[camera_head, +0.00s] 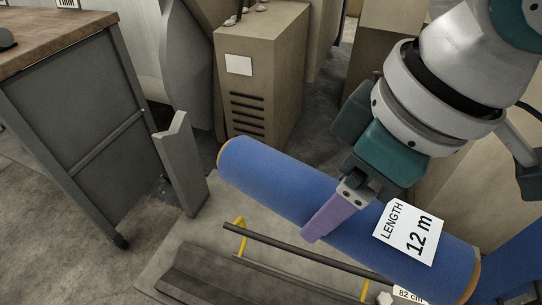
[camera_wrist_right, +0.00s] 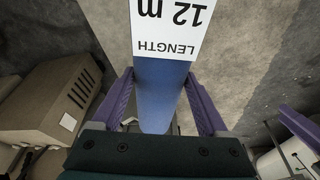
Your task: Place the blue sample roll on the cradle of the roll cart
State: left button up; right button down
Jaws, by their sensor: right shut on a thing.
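The blue sample roll (camera_head: 275,180) lies slanted across the head view, with a white "LENGTH 12 m" label. My right gripper (camera_head: 330,215) is shut on the roll near its middle; one purple finger shows on its near side. In the right wrist view the roll (camera_wrist_right: 160,95) is between both purple fingers. A grey upright with a V-notched top (camera_head: 182,165), seemingly part of the cart's cradle, stands just left of the roll's far end, apart from it in the picture. A purple finger-like piece (camera_wrist_right: 299,126), probably my left gripper, shows at the right wrist view's edge; its opening is unclear.
A dark bar on yellow brackets (camera_head: 290,250) and a dark slatted bed (camera_head: 215,280) lie below the roll. A wood-topped grey bench (camera_head: 85,125) stands at left. A brown vented cabinet (camera_head: 262,85) stands behind. Some floor is clear at lower left.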

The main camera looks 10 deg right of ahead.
jog(key=f+n+b, duration=0.1)
jog(key=f+b, duration=1.1)
jog(key=f, duration=0.3)
jog(key=a+f+n+b, duration=0.1)
jog(key=f+b, duration=1.2)
jog(key=f, duration=0.3)
jog(key=a+f+n+b, duration=0.1)
jog(key=f+b, duration=1.1)
jog(key=f, duration=0.4)
jog(key=shift+w+f+y+b, duration=0.2)
jog(key=shift+y+b, duration=0.1)
jog(key=shift+y, duration=0.1)
jog(key=shift+r, duration=0.15)
grip_release()
jog(key=shift+f, duration=0.25)
jog(key=shift+r, duration=0.1)
